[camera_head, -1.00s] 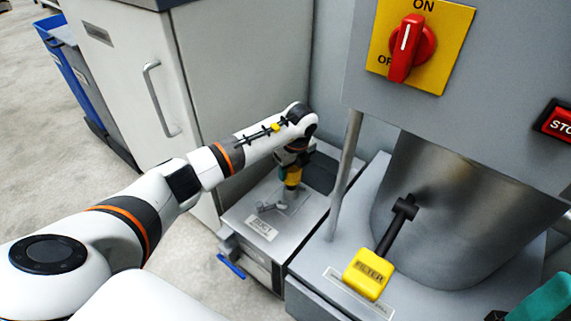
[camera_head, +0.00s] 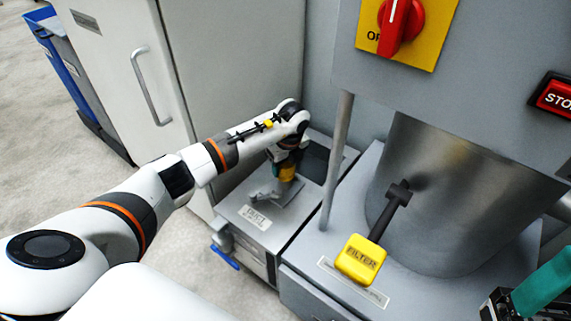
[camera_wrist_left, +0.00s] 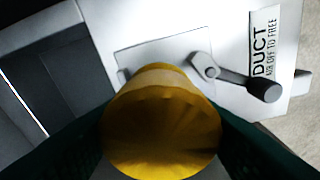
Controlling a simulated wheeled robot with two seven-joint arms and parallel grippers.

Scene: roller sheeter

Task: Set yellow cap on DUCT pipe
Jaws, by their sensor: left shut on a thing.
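The yellow cap (camera_head: 287,172) is between the fingers of my left gripper (camera_head: 286,168), over the grey box (camera_head: 238,238) with the DUCT label (camera_head: 254,216). In the left wrist view the cap (camera_wrist_left: 162,130) fills the lower middle, between two dark green fingers shut on it. The cap hides what is directly under it, so I cannot tell whether it touches the DUCT pipe. A grey lever (camera_wrist_left: 235,78) shows beside the cap on the box top. Part of my right gripper (camera_head: 520,298), with a teal finger, shows at the lower right; its opening is not clear.
A yellow FILTER block (camera_head: 361,261) on a black handle stands at the front of the machine, right of the DUCT box. A grey post (camera_head: 337,160) rises close to my left gripper. A cabinet (camera_head: 235,70) stands behind my left arm.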

